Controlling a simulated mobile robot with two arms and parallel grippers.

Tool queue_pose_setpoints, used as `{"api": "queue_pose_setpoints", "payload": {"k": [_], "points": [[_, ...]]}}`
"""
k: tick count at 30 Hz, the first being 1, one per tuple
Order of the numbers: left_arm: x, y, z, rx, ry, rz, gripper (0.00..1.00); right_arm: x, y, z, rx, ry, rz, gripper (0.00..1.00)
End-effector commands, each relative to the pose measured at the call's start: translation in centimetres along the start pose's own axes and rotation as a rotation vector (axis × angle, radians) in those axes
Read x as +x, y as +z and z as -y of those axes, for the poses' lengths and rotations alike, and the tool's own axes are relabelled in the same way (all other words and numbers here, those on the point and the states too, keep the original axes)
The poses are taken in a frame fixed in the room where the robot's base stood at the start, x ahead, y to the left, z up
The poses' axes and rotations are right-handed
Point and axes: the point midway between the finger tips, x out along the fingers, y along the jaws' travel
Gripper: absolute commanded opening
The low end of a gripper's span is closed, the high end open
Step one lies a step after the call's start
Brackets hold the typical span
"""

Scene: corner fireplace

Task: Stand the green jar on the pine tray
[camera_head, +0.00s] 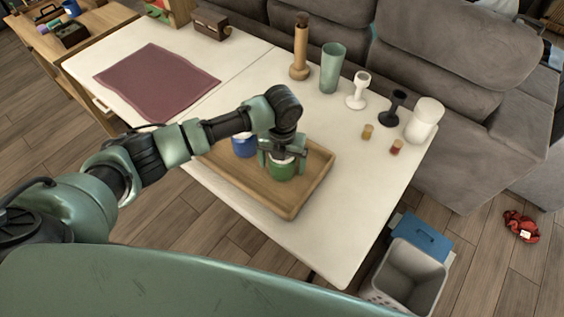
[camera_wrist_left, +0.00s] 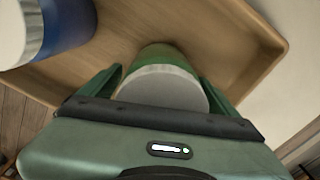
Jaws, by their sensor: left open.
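The green jar (camera_head: 282,170) with a pale lid stands upright on the pine tray (camera_head: 236,181), near the tray's right part. My left gripper (camera_head: 283,158) is over the jar, with its fingers on either side of it. In the left wrist view the jar (camera_wrist_left: 163,80) sits between the open fingers, with a slight gap visible at the sides. A blue jar (camera_head: 244,146) with a white lid stands on the tray to the left of the green jar. My right gripper is not in view.
A green glass (camera_head: 333,68), a wooden mill (camera_head: 300,50), a white goblet (camera_head: 358,91), a black goblet (camera_head: 391,108) and a white canister (camera_head: 424,120) stand at the back. A maroon cloth (camera_head: 156,80) lies left.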

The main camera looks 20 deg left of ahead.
Motion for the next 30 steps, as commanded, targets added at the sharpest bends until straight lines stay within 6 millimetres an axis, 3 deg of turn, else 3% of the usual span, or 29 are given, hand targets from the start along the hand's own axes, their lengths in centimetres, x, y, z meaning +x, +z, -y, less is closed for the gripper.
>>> {"api": "queue_pose_setpoints", "payload": {"k": [7, 21, 30], "points": [[-1.6, 0.2, 0.0, 0.000, -0.001, 0.004, 0.90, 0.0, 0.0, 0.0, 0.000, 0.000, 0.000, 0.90], [-10.8, 0.1, 0.1, 0.000, -0.002, 0.003, 0.90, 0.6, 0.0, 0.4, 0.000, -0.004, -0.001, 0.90], [-12.3, 0.0, 0.0, -0.001, 0.000, -0.001, 0.90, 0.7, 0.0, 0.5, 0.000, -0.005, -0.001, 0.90]]}}
